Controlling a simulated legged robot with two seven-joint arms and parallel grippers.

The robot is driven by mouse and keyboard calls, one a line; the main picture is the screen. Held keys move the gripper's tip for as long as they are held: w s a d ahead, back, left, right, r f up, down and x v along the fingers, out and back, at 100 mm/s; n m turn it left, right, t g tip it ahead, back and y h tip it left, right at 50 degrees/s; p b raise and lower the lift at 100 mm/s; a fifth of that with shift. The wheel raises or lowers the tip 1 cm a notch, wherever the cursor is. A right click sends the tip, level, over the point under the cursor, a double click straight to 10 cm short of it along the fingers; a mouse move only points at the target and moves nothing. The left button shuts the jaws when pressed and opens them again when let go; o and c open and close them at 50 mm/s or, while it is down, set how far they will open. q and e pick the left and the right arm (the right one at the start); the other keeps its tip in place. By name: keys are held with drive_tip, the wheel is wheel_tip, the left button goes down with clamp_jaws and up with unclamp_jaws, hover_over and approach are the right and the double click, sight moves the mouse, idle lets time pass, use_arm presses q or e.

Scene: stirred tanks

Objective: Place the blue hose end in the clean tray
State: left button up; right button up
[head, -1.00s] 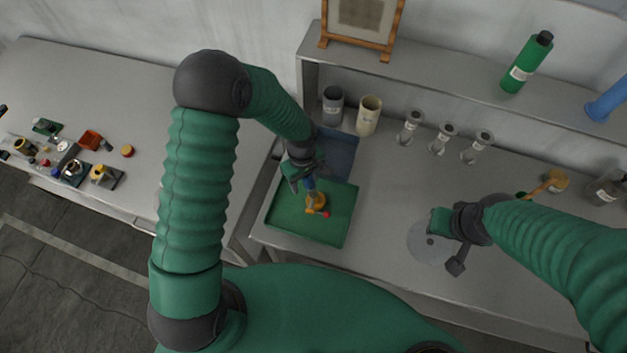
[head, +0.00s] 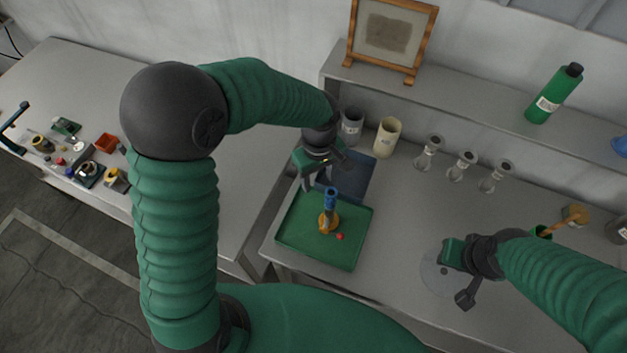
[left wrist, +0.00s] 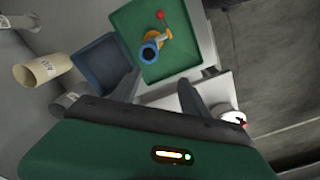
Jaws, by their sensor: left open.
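The blue hose end (head: 330,198) stands roughly upright in the green tray (head: 292,242), with an orange fitting (head: 328,224) at its foot. In the left wrist view the blue ring of the hose end (left wrist: 149,53) shows from above, inside the green tray (left wrist: 187,57). A blue-grey tray (head: 357,180) lies behind the green one and looks empty. Which tray is the clean one is not marked. My left gripper (head: 322,178) is open and empty, above and behind the hose end, apart from it. My right gripper (head: 462,277) is over the bench; its jaws are unclear.
A red ball (head: 340,237) shows beside the orange fitting. A grey cup (head: 352,125) and a cream cup (head: 387,138) stand behind the trays. Several grey holders and a green bottle (head: 554,94) are to the right. Small parts crowd the left table.

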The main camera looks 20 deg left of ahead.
use_arm(q)
drive_tip(key=s+a+r+m+t, duration=0.2)
drive_tip(key=s+m+t, duration=0.1)
drive_tip(key=s+m, duration=0.75)
wheel_tip(320, 180, down, 13)
drive_tip(key=a+b, duration=0.1)
drive_tip(key=b, duration=1.1)
drive_tip(key=shift+r+g, duration=0.2)
drive_tip(key=shift+g, duration=0.1)
use_arm(e)
wheel_tip(320, 180, down, 13)
drive_tip(key=d, duration=0.2)
